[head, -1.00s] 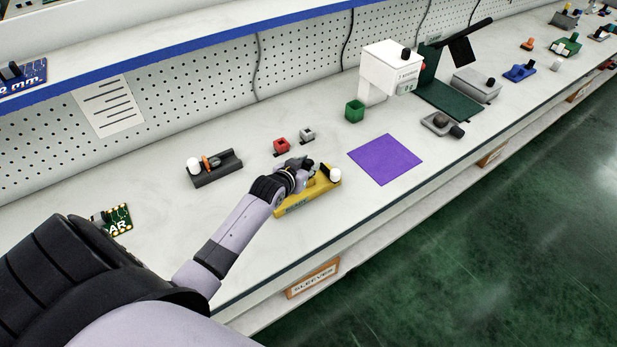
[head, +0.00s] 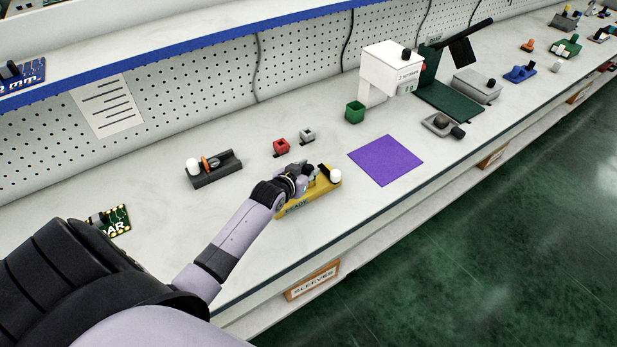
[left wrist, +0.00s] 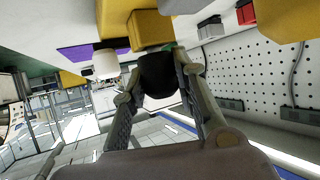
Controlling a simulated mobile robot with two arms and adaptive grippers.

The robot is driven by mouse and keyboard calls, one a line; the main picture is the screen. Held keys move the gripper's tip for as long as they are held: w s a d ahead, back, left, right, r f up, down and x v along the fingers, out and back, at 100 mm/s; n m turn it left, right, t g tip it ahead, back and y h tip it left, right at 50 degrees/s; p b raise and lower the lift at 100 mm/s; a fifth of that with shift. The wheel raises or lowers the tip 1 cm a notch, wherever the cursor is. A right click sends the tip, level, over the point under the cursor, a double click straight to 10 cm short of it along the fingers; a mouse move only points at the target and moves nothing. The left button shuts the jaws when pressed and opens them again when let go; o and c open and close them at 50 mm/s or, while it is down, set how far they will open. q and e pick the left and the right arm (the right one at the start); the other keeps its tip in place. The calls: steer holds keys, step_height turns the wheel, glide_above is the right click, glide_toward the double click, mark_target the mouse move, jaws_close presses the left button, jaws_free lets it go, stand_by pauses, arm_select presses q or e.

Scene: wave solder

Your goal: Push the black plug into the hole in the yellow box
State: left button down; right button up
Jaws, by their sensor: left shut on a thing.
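The yellow box (head: 322,193) sits on the white bench, with a white knob (head: 335,175) at its right end. In the left wrist view the yellow box (left wrist: 150,28) is at the top and the white knob (left wrist: 106,64) is left of the fingers. My left gripper (head: 309,173) is at the box's upper side. In the left wrist view my left gripper (left wrist: 158,72) is shut on the black plug (left wrist: 158,78), which is close to a yellow block. Whether they touch is unclear, and the hole is not visible. My right gripper is not in view.
A red block (head: 281,146) and a grey block (head: 307,135) stand behind the box. A dark grey fixture (head: 217,175) is to the left. A purple mat (head: 386,160) lies flat to the right, with a green cup (head: 354,112) behind it. The bench front edge is near.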

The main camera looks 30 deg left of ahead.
arm_select(q)
steer(key=shift+s+f, duration=0.1)
steer(key=shift+f, duration=0.35)
stand_by(0.4)
steer(key=c, duration=1.2)
jaws_free()
steer(key=shift+r, duration=0.1)
